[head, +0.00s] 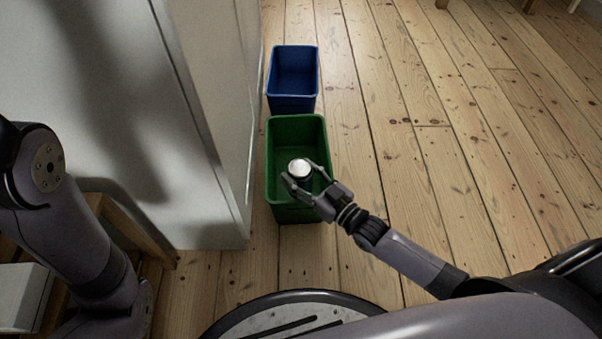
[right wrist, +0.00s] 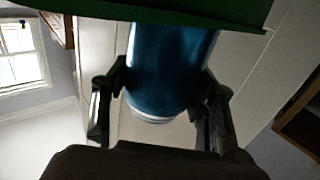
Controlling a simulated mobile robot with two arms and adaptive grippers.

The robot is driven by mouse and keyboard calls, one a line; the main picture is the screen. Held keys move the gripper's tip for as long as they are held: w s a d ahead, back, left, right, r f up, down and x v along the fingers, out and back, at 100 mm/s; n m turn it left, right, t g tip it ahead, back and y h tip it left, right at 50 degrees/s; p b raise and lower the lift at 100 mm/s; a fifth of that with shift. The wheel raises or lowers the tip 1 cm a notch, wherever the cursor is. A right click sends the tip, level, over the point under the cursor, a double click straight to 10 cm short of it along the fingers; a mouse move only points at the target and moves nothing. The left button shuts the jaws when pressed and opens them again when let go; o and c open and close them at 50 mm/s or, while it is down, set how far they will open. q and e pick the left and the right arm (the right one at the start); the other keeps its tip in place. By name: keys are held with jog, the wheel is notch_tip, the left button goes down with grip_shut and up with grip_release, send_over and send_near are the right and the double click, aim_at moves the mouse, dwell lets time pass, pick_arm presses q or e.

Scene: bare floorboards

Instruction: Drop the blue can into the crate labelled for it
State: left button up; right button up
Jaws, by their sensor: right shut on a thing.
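A can is held by my right gripper (head: 308,182). In the head view the can (head: 299,168) shows only its pale round top and a dark side. In the right wrist view the can (right wrist: 172,70) is blue with a silvery end, and the fingers of my right gripper (right wrist: 165,95) press on both its sides. The can is over the green crate (head: 296,126), near its front half. A blue crate (head: 292,100) stands just behind the green one. No label can be made out on either crate. My left gripper is out of view.
A white cabinet or wall (head: 210,120) stands close along the left side of both crates. Wooden steps or a frame (head: 120,215) stand at the left. The floorboards (head: 450,150) to the right of the crates are clear.

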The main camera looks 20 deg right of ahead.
jog(key=shift+f, duration=0.45)
jog(key=o, duration=0.9)
jog(key=shift+o, duration=0.2)
